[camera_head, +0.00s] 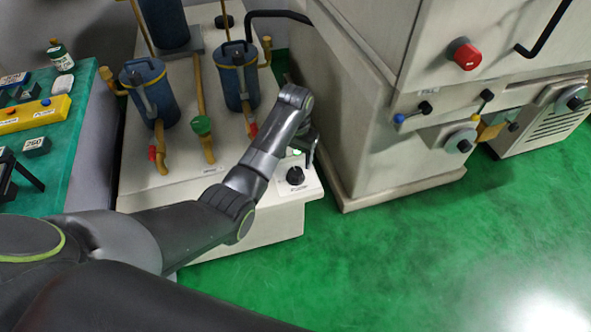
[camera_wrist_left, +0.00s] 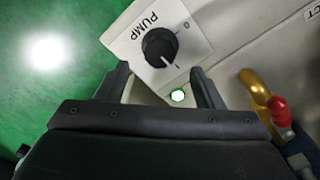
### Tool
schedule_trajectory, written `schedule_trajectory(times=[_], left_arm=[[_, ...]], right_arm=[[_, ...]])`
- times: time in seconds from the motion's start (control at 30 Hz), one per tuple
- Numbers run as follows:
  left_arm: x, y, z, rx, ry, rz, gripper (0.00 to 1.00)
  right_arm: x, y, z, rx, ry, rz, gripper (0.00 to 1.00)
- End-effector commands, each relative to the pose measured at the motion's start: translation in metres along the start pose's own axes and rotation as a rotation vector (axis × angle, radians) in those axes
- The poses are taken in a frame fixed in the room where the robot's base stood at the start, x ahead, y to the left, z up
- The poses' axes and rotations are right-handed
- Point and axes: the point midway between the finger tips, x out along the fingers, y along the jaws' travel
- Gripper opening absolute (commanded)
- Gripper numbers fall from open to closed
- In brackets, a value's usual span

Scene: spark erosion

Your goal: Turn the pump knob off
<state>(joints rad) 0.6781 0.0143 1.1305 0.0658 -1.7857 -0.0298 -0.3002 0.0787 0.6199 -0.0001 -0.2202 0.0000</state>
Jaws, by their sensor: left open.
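The pump knob (camera_wrist_left: 160,47) is a round black knob on a white plate marked PUMP, with a 0 mark and another short mark beside it. Its pale pointer line aims away from the 0, towards the other mark. The knob also shows in the head view (camera_head: 295,176) at the front corner of the pale machine base. A small green lamp (camera_wrist_left: 178,96) glows beside the plate. My left gripper (camera_wrist_left: 161,77) is open and empty, its fingers short of the knob and on either side of it in the wrist picture. In the head view my wrist partly hides the gripper (camera_head: 309,152).
Blue canisters (camera_head: 150,92) with brass pipes stand on the pale base behind my arm. A large grey cabinet (camera_head: 375,120) with a red button (camera_head: 464,54) stands close on the right. A green-topped bench (camera_head: 82,90) with small items is at left. The green floor in front is clear.

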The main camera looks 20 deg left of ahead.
Motion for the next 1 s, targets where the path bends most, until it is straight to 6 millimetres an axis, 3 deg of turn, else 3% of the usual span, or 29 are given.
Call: schedule_trajectory(times=[0.1,0.3,0.73,1.0], left_arm=[[0.026,0.0,0.001,0.001,-0.004,0.001,0.61],[0.053,0.0,0.0,0.001,-0.001,0.0,0.61],[0.062,0.0,0.0,0.0,0.001,0.0,0.61],[0.062,0.0,0.0,0.0,0.001,0.0,0.27]], right_arm=[[0.003,0.0,0.001,0.0,0.0,0.0,0.0],[0.006,0.0,0.001,0.0,0.0,0.001,0.0],[0.006,0.001,0.001,-0.001,0.0,0.002,0.0],[0.006,0.001,0.001,-0.001,0.0,0.002,0.0]])
